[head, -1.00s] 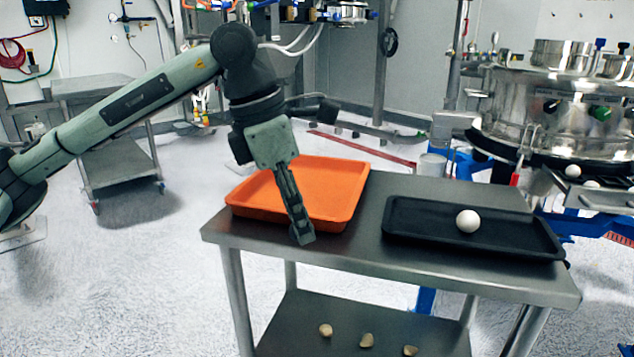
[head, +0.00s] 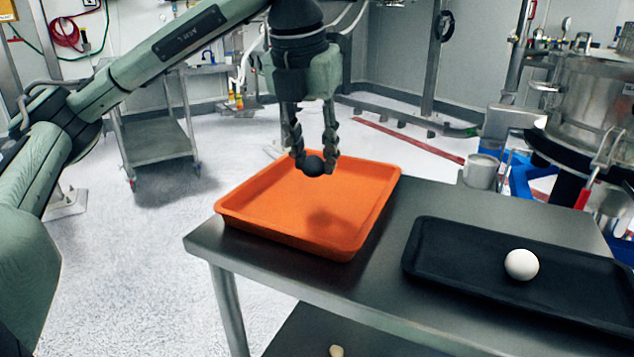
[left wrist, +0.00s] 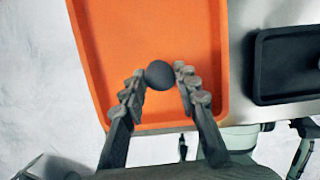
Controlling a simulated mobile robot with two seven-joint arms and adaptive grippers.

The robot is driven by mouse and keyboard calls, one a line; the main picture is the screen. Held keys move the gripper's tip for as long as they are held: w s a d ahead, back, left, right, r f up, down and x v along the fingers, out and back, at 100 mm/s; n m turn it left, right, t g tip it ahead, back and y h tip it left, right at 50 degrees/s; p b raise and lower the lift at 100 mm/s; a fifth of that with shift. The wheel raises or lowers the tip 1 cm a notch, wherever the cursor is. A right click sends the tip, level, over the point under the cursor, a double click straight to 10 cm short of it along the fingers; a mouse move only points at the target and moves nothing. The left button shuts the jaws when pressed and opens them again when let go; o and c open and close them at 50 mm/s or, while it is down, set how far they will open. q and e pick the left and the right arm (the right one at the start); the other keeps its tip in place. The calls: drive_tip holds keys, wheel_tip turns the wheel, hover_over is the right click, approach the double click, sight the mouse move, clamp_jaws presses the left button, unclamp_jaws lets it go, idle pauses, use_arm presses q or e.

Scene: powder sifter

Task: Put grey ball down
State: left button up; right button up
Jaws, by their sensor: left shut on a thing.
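The dark grey ball (head: 314,165) is between the fingertips of my left gripper (head: 315,160), which is shut on it. In the head view the ball hangs above the orange tray (head: 290,236), with a shadow on the tray floor below. The left wrist view also shows the ball (left wrist: 159,75) held at the tips of the gripper (left wrist: 158,78), over the orange tray (left wrist: 105,60). My right gripper does not show.
A black tray (head: 450,281) with a white ball (head: 521,264) in it stands on the metal table (head: 395,240), right of the orange tray. A metal cup (head: 481,172) and the steel sifter (head: 590,105) are behind at the right. A grey cart (head: 158,141) stands at the back left.

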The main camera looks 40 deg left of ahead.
use_arm(q)
drive_tip(key=w+a+f, duration=0.1)
drive_tip(key=w+f, duration=0.1)
drive_tip(key=w, duration=0.1)
drive_tip(key=shift+a, duration=0.4)
wheel_tip(320, 180, down, 4)
drive_tip(key=shift+f, duration=0.1)
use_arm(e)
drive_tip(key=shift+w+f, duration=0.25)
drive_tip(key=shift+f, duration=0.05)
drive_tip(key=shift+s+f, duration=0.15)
